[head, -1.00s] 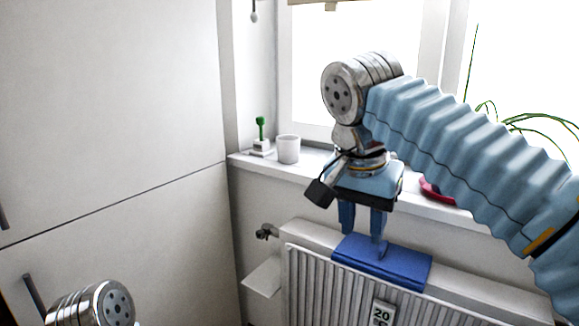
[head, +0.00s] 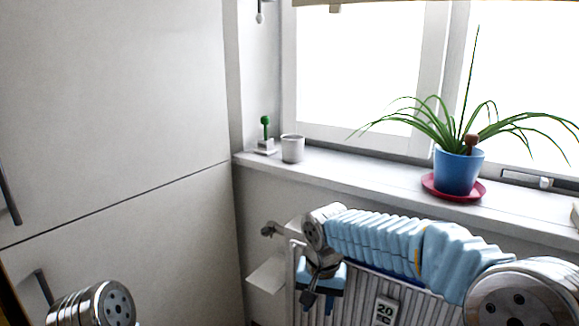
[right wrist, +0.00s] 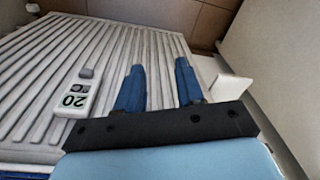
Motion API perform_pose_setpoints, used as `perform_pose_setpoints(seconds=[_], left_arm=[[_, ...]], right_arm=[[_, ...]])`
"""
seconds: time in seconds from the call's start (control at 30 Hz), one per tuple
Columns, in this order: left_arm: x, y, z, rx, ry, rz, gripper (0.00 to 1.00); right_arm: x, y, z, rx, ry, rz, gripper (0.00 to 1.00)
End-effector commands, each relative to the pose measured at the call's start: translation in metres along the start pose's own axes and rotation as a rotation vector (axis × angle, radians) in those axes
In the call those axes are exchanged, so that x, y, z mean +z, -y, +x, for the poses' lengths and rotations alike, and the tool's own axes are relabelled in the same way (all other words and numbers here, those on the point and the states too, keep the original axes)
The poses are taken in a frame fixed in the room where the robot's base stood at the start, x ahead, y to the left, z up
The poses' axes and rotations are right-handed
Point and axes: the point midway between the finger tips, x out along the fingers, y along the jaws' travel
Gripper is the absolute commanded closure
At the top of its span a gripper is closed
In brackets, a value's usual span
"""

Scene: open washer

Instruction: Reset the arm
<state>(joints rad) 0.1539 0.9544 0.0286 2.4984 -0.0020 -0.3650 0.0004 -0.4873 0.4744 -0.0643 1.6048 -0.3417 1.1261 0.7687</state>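My right arm is lowered in front of the white radiator (head: 350,308), which also shows in the right wrist view (right wrist: 90,60). My right gripper (right wrist: 160,82) has two blue fingers set apart with nothing between them. In the head view the same gripper (head: 320,300) hangs at the radiator's left end. The left arm shows only a silver joint at the lower left of the head view; its gripper is out of the picture.
A blue pot (head: 457,172) with a spiky plant stands on a red saucer on the windowsill (head: 350,175). A grey cup (head: 292,149) and a green-topped item (head: 265,135) are at the sill's left. A white cabinet (head: 110,120) fills the left. A display reading 20 (head: 384,311) is on the radiator.

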Motion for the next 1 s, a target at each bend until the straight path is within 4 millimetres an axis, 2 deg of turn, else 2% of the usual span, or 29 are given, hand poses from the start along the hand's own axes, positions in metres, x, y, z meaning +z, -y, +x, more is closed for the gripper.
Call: perform_pose_setpoints(seconds=[0.03, 0.13, 0.2, 0.27, 0.3, 0.4, 0.5, 0.63, 0.73, 1.0], left_arm=[[0.000, 0.000, 0.000, 0.000, 0.000, 0.000, 0.38], [0.000, 0.000, 0.000, 0.000, 0.000, 0.000, 0.38], [0.000, 0.000, 0.000, 0.000, 0.000, 0.000, 0.38], [0.000, 0.000, 0.000, 0.000, 0.000, 0.000, 0.38], [0.000, 0.000, 0.000, 0.000, 0.000, 0.000, 0.38], [0.000, 0.000, 0.000, 0.000, 0.000, 0.000, 0.38], [0.000, 0.000, 0.000, 0.000, 0.000, 0.000, 0.38], [0.000, 0.000, 0.000, 0.000, 0.000, 0.000, 0.38], [0.000, 0.000, 0.000, 0.000, 0.000, 0.000, 0.38], [0.000, 0.000, 0.000, 0.000, 0.000, 0.000, 0.38]], right_arm=[[0.006, -0.005, 0.047, -0.020, 0.044, -0.027, 0.62], [0.026, -0.015, 0.133, -0.101, 0.101, -0.080, 0.62], [0.051, -0.026, 0.189, -0.163, 0.132, -0.098, 0.62], [0.078, -0.038, 0.232, -0.214, 0.148, -0.102, 0.62], [0.099, -0.047, 0.257, -0.245, 0.155, -0.097, 0.62], [0.150, -0.069, 0.302, -0.302, 0.152, -0.074, 0.62], [0.194, -0.087, 0.325, -0.324, 0.136, -0.050, 0.62], [0.225, -0.101, 0.334, -0.327, 0.116, -0.035, 0.62], [0.232, -0.104, 0.335, -0.326, 0.106, -0.033, 0.62], [0.231, -0.104, 0.335, -0.326, 0.103, -0.035, 0.62]])
